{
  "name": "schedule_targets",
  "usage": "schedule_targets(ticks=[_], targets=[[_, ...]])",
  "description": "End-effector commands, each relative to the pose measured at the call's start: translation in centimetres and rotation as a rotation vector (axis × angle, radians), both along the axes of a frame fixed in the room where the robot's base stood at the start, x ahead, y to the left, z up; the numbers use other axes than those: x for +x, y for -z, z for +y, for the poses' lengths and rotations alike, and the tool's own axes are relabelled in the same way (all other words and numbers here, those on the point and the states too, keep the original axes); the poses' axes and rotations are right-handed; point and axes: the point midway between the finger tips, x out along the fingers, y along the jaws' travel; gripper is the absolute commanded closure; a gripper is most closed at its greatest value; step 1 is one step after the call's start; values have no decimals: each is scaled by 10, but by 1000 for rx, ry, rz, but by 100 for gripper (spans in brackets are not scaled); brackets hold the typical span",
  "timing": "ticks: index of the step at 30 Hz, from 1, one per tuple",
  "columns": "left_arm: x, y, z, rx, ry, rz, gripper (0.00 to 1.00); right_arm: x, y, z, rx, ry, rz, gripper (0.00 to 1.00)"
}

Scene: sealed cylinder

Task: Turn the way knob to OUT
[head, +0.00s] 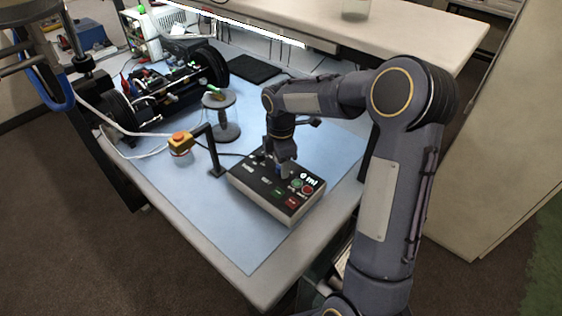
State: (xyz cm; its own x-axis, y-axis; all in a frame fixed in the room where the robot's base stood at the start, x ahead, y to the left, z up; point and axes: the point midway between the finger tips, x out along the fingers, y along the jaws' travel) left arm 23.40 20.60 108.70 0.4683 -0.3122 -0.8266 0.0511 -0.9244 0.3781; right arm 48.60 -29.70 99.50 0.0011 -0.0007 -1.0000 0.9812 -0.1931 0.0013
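A control box (262,203) with a black top panel and pale sides sits on the blue mat near the bench's front edge. Green and red round buttons and small labelled blocks show on the right part of its panel. My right gripper (284,173) points down at the middle of the panel, at or just above it. The gripper hides part of the panel, and the knob under it cannot be made out. The fingers are too small to tell open from shut.
A spool-like stand (220,118) and a black cylinder apparatus (165,95) stand behind. The blue mat (240,245) is clear in front. A shelf (400,30) overhangs the back.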

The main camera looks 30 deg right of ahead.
Motion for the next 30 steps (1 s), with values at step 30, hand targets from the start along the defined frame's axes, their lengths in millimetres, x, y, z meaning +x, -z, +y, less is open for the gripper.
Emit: schedule_targets(ticks=[30], targets=[[0,8,0,0,0,0,65,0,-78,0,1,0,0,53]])
